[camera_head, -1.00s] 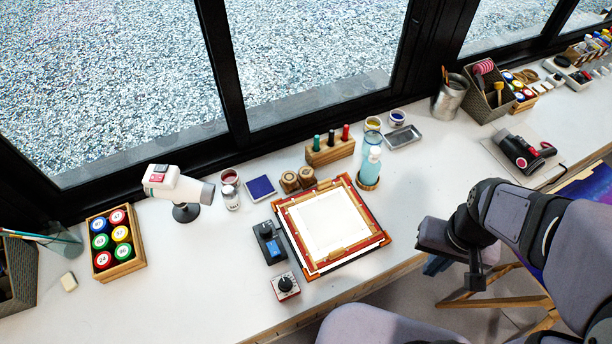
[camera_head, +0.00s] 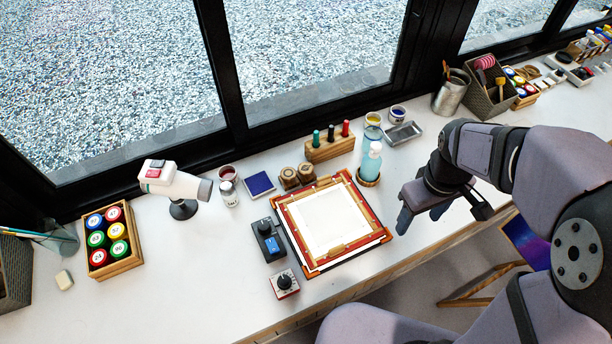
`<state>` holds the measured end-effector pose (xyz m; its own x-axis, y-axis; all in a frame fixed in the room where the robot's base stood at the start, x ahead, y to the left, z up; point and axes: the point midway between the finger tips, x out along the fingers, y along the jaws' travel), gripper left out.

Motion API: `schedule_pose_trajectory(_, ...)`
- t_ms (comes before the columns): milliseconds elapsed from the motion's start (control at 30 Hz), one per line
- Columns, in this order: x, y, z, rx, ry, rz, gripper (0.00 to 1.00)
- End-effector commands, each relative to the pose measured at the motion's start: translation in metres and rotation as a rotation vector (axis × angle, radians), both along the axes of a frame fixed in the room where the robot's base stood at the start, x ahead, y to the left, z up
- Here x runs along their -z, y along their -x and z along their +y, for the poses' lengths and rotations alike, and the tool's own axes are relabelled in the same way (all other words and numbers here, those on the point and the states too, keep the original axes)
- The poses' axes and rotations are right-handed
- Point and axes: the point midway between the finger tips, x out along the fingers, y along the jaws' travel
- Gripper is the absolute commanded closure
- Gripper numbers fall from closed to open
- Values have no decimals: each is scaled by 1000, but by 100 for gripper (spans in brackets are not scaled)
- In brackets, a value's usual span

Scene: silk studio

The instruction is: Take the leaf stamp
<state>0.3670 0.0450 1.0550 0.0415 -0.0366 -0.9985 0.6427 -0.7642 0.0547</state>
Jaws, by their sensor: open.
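Two round wooden stamps, a left one (camera_head: 289,178) and a right one (camera_head: 306,173), stand side by side behind the wooden frame. Their undersides are hidden and the marks on top are too small to read, so I cannot tell which is the leaf stamp. A dark blue ink pad (camera_head: 259,184) lies just left of them. My gripper (camera_head: 420,217) is open and empty near the front edge of the table, to the right of the frame and well apart from the stamps.
The red and wooden frame (camera_head: 377,239) with a white sheet lies on the table (camera_head: 190,270). A blue bottle (camera_head: 371,162) stands between the frame and my gripper's side. A wooden block with pegs (camera_head: 330,150) stands behind. A white hair dryer (camera_head: 178,186) stands left.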

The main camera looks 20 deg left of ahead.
Motion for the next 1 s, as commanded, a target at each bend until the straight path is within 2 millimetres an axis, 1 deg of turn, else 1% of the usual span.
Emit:
schedule_pose_trajectory(33, 9, -19, 18, -159, 14, -3, 42)
schedule_pose_trajectory(67, 11, -30, 29, -262, 24, -6, 42)
schedule_pose_trajectory(100, 13, -44, 44, -398, 38, -9, 42)
schedule_pose_trajectory(167, 17, -63, 68, -602, 61, -15, 42)
schedule_pose_trajectory(200, 20, -75, 85, -738, 78, -17, 42)
schedule_pose_trajectory(267, 25, -90, 112, -940, 104, -22, 42)
schedule_pose_trajectory(300, 29, -99, 131, -1074, 124, -23, 42)
schedule_pose_trajectory(433, 43, -120, 193, -1484, 191, -28, 42)
schedule_pose_trajectory(500, 50, -125, 224, -1676, 227, -29, 42)
schedule_pose_trajectory(600, 58, -128, 261, -1903, 275, -27, 42)
schedule_pose_trajectory(700, 63, -128, 287, -2067, 313, -25, 42)
schedule_pose_trajectory(800, 66, -127, 303, -2167, 339, -22, 42)
schedule_pose_trajectory(900, 67, -127, 310, -2214, 351, -21, 42)
schedule_pose_trajectory(1000, 67, -127, 311, -2225, 354, -21, 42)
